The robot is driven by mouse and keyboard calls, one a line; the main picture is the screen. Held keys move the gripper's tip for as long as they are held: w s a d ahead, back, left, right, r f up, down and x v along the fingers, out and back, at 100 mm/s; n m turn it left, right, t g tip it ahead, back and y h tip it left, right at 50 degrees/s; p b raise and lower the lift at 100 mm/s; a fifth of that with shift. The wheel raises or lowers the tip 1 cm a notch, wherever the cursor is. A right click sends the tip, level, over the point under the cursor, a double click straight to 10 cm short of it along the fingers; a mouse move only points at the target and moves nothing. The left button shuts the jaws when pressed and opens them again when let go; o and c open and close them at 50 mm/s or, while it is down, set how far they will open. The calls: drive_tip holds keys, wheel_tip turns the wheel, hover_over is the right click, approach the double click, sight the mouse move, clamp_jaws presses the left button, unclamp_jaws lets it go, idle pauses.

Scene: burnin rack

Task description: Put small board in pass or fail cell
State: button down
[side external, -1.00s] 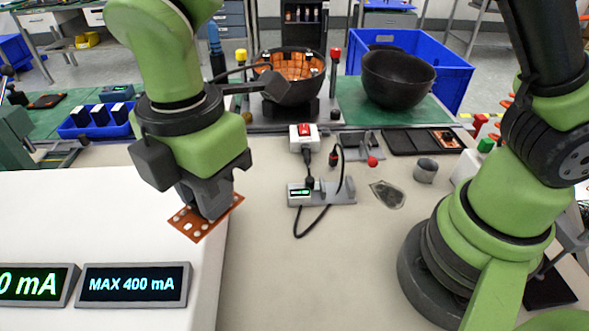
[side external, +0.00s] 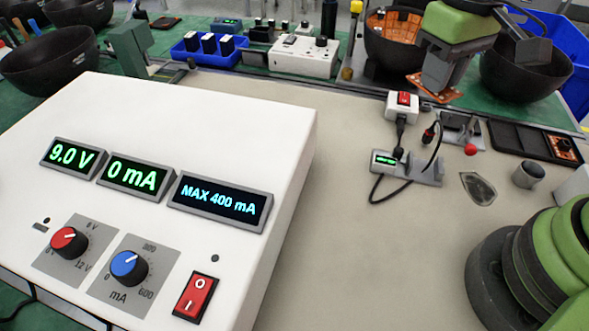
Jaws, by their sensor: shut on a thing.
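My gripper (side external: 438,82) is at the upper right of the side external view, pointing down and shut on a small copper-coloured board (side external: 434,88) with holes. The board is held in the air, and the fingers cover its middle. In the picture it shows just above the fixture with the red ball lever (side external: 461,128). A black tray with cells (side external: 515,140) lies to the right. Its right-hand part holds another small copper-and-black board (side external: 562,147). I cannot read any pass or fail mark on it.
A white power supply (side external: 290,130) fills the left, reading 9.0 V and 0 mA. A red switch box (side external: 403,105) is cabled to a small meter fixture (side external: 410,168). A grey cup (side external: 527,175) and a clear pouch (side external: 478,188) lie nearby. Black bowls (side external: 525,72) stand behind.

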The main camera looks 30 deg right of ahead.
wheel_tip(320, 180, up, 5)
drive_tip(key=shift+r, duration=0.1)
drive_tip(key=a+n, duration=0.7)
drive_tip(key=a, duration=0.2)
drive_tip(key=n, duration=2)
hover_over(303, 329)
wheel_tip(303, 329, down, 12)
drive_tip(key=shift+f, duration=5.45)
drive_tip(key=shift+f, duration=0.1)
drive_tip(key=c, duration=1)
unclamp_jaws()
drive_tip(key=shift+c, duration=0.2)
